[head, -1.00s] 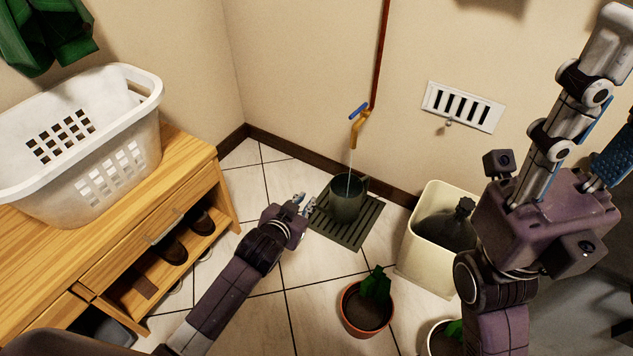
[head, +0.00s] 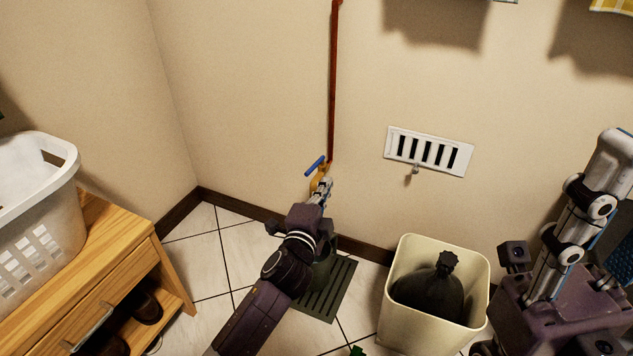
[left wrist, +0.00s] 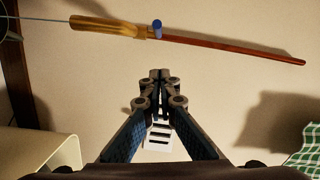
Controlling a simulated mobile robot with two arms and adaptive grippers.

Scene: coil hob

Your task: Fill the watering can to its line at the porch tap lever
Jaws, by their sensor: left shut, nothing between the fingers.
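The tap (head: 318,181) is brass with a blue lever (head: 315,165), at the foot of a red wall pipe. My left gripper (head: 326,186) is shut and empty, in front of the tap in the head view. The left wrist view shows the lever (left wrist: 157,28) above the closed fingertips (left wrist: 158,76), apart from them in the picture. A thin water stream (left wrist: 40,18) leaves the spout there. The dark green watering can (head: 327,262) stands on the floor grate (head: 335,293), mostly hidden by my left arm; its line and water level are hidden. My right gripper is partly in view at the right edge.
A cream bin (head: 407,315) with a dark bag stands right of the grate. A white vent (head: 428,152) with a small knob is on the wall. A wooden bench (head: 115,265) with a white basket (head: 45,225) is at left.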

